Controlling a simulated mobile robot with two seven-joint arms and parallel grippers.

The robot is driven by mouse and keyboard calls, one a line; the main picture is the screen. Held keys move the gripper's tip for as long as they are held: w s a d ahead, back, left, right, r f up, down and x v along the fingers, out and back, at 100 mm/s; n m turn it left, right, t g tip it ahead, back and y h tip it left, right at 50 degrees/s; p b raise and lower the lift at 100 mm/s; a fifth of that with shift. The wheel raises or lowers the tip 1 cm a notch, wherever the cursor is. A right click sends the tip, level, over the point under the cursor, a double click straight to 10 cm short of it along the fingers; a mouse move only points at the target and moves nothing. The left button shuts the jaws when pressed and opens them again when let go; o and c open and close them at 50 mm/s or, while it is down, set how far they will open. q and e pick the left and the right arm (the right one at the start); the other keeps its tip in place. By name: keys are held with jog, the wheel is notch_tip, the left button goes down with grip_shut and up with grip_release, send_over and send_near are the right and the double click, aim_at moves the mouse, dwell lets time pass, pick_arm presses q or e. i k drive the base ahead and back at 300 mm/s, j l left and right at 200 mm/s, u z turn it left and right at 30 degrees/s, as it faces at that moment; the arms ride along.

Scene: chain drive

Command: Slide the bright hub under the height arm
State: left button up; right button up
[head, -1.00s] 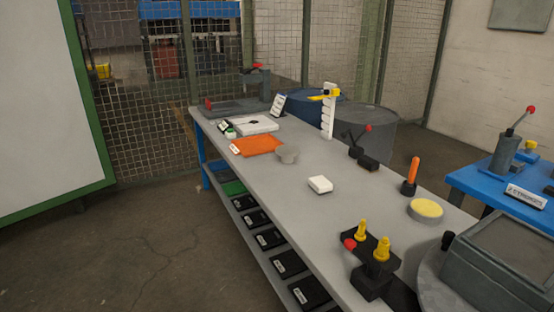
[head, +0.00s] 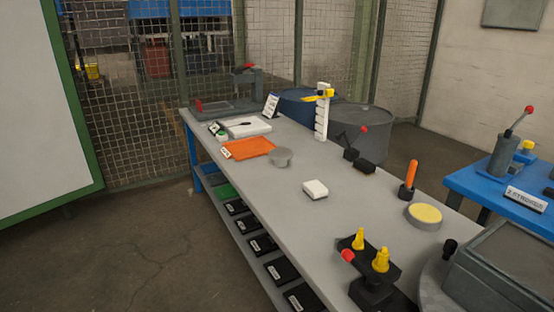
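The height gauge is a white upright post (head: 321,118) near the bench's back edge. Its yellow height arm (head: 318,98) sticks out to the left near the top, high above the bench top. A round light grey metal piece (head: 280,157) lies on the bench beside the orange mat, in front and left of the post; it looks like the bright hub, but I cannot be sure. It is not under the arm. Neither of my grippers is in view.
An orange mat (head: 248,149) and a white tray (head: 246,128) lie farther along the bench. A white block (head: 315,190), a red-knobbed lever (head: 363,130), a yellow-topped disc (head: 424,214) and a fixture with yellow pegs (head: 372,270) stand nearer.

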aim_at(280, 156)
jog(key=z, duration=0.4)
jog(key=j+z, duration=0.15)
jog(key=z, duration=0.2)
jog(key=i+j+z, duration=0.1)
jog(key=z, duration=0.3)
jog(key=j+z, duration=0.35)
jog(key=j, duration=0.15)
jog(key=j+z, duration=0.5)
jog(key=j, duration=0.25)
jog(key=k+j+z, duration=0.15)
jog(key=j, duration=0.25)
jog(key=k+j+z, duration=0.1)
jog(key=j, duration=0.25)
jog(key=k+j, duration=0.1)
jog(key=j, duration=0.3)
jog(key=k+j, duration=0.15)
jog(key=j, duration=0.25)
jog(key=k+j, duration=0.1)
jog(key=j, duration=0.3)
jog(key=k+j+z, duration=0.1)
jog(key=j, duration=0.3)
jog(key=k+j, duration=0.15)
jog(key=j, duration=0.25)
jog(key=i+j, duration=0.2)
jog(key=i, duration=0.2)
jog(key=i+j+z, duration=0.1)
jog(key=i+j, duration=0.15)
jog(key=i, duration=0.15)
